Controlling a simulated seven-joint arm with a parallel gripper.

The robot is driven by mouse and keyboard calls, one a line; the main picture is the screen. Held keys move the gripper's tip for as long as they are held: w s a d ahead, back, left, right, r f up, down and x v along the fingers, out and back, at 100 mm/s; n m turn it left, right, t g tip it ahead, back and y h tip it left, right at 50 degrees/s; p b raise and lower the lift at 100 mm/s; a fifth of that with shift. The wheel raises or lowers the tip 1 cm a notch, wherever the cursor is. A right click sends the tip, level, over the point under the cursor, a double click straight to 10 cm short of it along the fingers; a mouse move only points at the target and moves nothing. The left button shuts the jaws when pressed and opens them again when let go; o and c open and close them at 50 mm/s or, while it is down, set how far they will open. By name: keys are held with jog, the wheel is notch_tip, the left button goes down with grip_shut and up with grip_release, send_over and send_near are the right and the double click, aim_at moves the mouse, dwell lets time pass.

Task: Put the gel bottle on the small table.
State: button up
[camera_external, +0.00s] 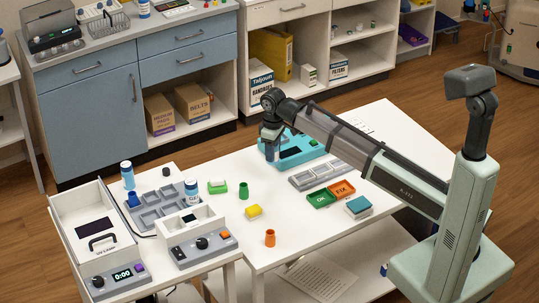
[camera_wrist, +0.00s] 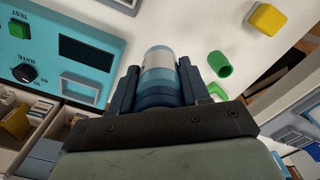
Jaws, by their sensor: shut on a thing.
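My gripper (camera_wrist: 158,78) is shut on a blue-and-white, bottle-like cylinder (camera_wrist: 160,63). Its label cannot be read, so I cannot tell for sure that it is the gel bottle. In the external view my gripper (camera_external: 271,145) is over the back of the larger white table (camera_external: 300,240), beside the teal device (camera_external: 300,152). Two other blue-and-white bottles stand on the smaller white table (camera_external: 218,262) at the left: one at its back (camera_external: 127,176) and a labelled one (camera_external: 192,192) by the grey tray.
The smaller table also bears a grey compartment tray (camera_external: 160,205), a white UV lamp box (camera_external: 92,225) and a grey control unit (camera_external: 203,248).

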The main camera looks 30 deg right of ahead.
jog(key=s+d+r+m, duration=0.1)
jog(key=s+d+m, duration=0.3)
jog(key=d, duration=1.4)
jog(key=s+d+m, duration=0.3)
jog(key=d, duration=1.5)
jog(key=s+d+n, duration=0.1)
jog(key=s+d, duration=0.3)
jog(key=s, duration=0.4)
jog(key=shift+w+a+f, duration=0.1)
jog(key=shift+w+f, duration=0.05)
jog(key=shift+f, duration=2.4)
jog(key=shift+w+f, duration=0.15)
jog(key=shift+f, duration=2.35)
jog(key=shift+f, duration=0.1)
jog(key=o, duration=1.1)
jog(key=shift+o, duration=0.2)
jog(key=shift+o, duration=0.2)
notch_tip(320, 180, up, 12)
